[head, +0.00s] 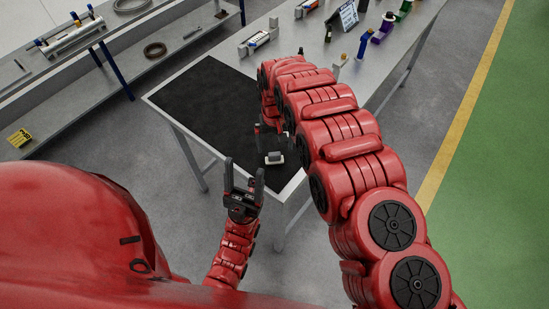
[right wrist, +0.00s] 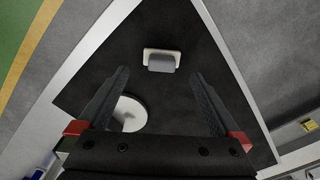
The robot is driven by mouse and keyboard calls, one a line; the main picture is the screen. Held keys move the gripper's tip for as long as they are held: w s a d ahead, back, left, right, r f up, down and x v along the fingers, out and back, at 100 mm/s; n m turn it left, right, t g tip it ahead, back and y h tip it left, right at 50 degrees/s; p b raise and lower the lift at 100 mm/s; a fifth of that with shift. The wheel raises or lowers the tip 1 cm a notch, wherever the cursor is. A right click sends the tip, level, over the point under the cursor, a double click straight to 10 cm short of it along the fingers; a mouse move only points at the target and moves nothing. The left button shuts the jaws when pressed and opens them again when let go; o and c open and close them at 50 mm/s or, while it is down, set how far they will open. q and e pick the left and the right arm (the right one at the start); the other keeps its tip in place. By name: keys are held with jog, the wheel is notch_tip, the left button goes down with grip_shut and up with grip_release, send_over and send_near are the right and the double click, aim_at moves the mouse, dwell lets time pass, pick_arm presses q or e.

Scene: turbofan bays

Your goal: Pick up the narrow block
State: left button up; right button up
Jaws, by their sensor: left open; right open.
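A small grey block on a pale, flat base (head: 274,157) sits near the front corner of the black mat. It also shows in the right wrist view as a grey block (right wrist: 161,63), just beyond the fingertips and between their lines. My right gripper (head: 272,143) is above the mat right by the block, pointing down; it shows open and empty in the right wrist view (right wrist: 160,76). My left gripper (head: 244,174) is open and empty, held up in front of the table's near edge. I cannot tell whether the right fingers touch the block.
A white round disc (right wrist: 128,116) lies on the mat, partly behind a right finger. The black mat (head: 205,105) is otherwise largely clear. Fixtures, a sign (head: 348,15) and coloured pieces (head: 384,28) stand farther along the table. A grey shelf bench (head: 150,62) is at left.

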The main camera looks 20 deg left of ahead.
aim_at(275, 153)
jog(key=shift+s+f, duration=0.15)
jog(key=shift+f, duration=0.2)
notch_tip(275, 153, down, 4)
jog(key=shift+r+p, duration=0.15)
jog(key=shift+p, duration=1.1)
jog(key=shift+f, duration=0.6)
jog(key=shift+s, duration=0.1)
jog(key=c, duration=1.3)
jog(key=shift+r, duration=0.1)
